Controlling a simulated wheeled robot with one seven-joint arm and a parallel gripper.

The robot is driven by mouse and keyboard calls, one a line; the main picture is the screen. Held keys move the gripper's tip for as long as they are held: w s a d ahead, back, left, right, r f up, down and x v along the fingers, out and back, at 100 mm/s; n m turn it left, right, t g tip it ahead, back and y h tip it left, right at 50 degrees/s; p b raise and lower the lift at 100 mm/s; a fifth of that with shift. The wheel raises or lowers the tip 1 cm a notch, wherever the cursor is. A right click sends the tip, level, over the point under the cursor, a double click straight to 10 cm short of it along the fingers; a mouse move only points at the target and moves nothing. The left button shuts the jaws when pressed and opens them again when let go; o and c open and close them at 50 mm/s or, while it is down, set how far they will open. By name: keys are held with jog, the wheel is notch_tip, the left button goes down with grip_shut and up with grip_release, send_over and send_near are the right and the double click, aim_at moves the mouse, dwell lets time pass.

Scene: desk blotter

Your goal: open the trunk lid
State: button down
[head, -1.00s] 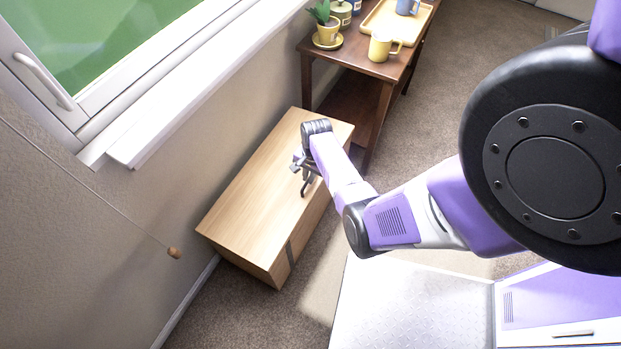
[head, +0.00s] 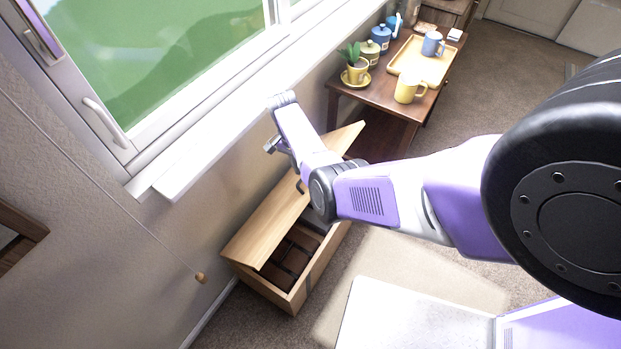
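The wooden trunk (head: 318,268) stands on the carpet against the wall under the window. Its light wood lid (head: 262,228) is partly raised and tilted up towards the wall. Dark items (head: 289,258) show in the opening at the front. My gripper (head: 298,182) is at the lid's raised front edge, around its middle. The arm hides part of the lid and of the gripper. I cannot tell whether the fingers hold the lid's edge or only touch it, nor how far apart they are.
The window sill (head: 205,160) juts out above the trunk. A cord with a wooden knob (head: 201,277) hangs at left.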

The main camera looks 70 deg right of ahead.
jog(key=shift+w+d+r, duration=0.15)
jog(key=shift+w, duration=0.7)
jog(key=shift+w+d+r, duration=0.1)
jog(key=shift+w, duration=0.75)
jog(key=c, duration=1.5)
grip_release()
jog(key=shift+s+d+r, duration=0.1)
jog(key=shift+d+r, duration=0.05)
jog(key=shift+r, duration=0.05)
jog(key=s+p+v, duration=0.2)
jog(key=p+v, duration=0.1)
jog(key=v, duration=0.6)
jog(key=s+a+r+p+v, duration=0.1)
jog(key=s+p+v, duration=0.1)
jog(key=v, duration=0.8)
jog(key=shift+p, duration=0.55)
jog(key=shift+a, duration=0.1)
